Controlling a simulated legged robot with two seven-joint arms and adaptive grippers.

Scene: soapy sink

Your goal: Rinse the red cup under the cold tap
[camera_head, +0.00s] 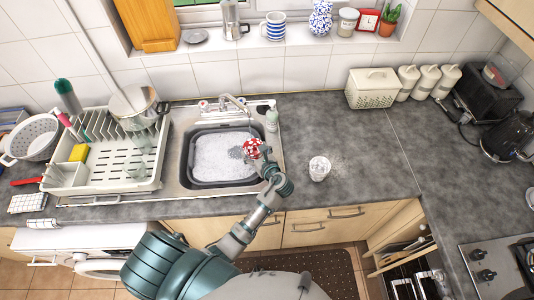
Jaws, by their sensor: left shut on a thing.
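The red cup (252,148), red with a white pattern, is above the right side of the sink basin. My left gripper (262,160) is shut on it, and the fingers hide part of the cup. The sink (187,160) has a dark basin with white suds in it. The metal tap (234,102) stands at the back edge of the sink. The cup is in front of the tap and to its right, apart from it. I cannot tell whether water runs. My right gripper is not in view.
A white dish rack (100,180) with a pot and glasses stands left of the sink. The counter further right is mostly free.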

